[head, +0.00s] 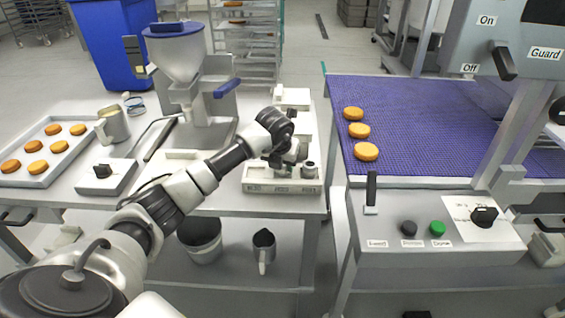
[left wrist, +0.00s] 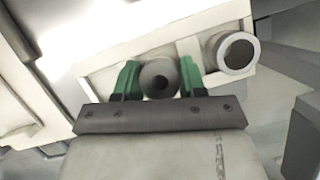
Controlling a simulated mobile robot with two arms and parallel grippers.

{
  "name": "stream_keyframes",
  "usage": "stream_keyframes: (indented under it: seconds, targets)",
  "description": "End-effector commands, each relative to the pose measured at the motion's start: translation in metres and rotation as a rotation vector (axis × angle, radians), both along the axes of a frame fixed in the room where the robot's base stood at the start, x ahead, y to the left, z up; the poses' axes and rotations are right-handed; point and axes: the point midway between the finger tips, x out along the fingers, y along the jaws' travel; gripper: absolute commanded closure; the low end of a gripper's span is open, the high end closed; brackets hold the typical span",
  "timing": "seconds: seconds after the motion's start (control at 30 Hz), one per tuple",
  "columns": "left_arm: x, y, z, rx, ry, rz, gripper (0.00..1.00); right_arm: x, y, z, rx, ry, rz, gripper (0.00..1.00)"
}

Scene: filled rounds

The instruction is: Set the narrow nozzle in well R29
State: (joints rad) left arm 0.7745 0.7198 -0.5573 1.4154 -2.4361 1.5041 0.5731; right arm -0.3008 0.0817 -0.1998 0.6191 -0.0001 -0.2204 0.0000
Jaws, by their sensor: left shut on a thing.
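My left gripper (head: 284,163) is over the white nozzle rack (head: 262,188) at the table's front edge. In the left wrist view its green fingers (left wrist: 158,80) are shut on the narrow nozzle (left wrist: 159,72), a grey round piece with a small dark hole. A wider grey nozzle (left wrist: 233,52) stands in the rack to the right of it; it also shows in the head view (head: 308,171). Labels run along the rack's front, too small to read surely, so I cannot tell which is R29. The held nozzle's lower end is hidden. My right gripper is out of view.
A depositor with a hopper (head: 175,55) stands behind the rack. A tray of round cakes (head: 22,175), a jug (head: 112,124) and a small control box (head: 105,175) are to the left. A purple conveyor belt (head: 430,120) is to the right, past a gap.

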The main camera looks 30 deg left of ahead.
Motion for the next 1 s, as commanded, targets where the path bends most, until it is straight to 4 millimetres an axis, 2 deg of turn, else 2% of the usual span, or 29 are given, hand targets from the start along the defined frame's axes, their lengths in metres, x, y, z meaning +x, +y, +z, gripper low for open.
stream_keyframes:
  seconds: [0.37, 0.4, 0.53, 0.87, 1.0]
  targets:
    - [0.000, 0.000, -0.008, 0.001, -0.002, -0.001, 0.84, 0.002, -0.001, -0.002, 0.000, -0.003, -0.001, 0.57]
    - [0.000, 0.000, -0.006, 0.001, -0.002, -0.001, 0.53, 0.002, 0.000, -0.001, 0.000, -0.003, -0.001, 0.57]
    - [0.000, 0.000, -0.006, 0.001, -0.001, -0.001, 0.34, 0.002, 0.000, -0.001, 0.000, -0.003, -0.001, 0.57]
    - [0.000, 0.000, -0.002, 0.001, -0.002, -0.001, 0.34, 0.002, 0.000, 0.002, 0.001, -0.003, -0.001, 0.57]
    - [-0.006, -0.002, 0.014, 0.001, -0.005, -0.002, 0.34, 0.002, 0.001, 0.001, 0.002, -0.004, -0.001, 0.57]
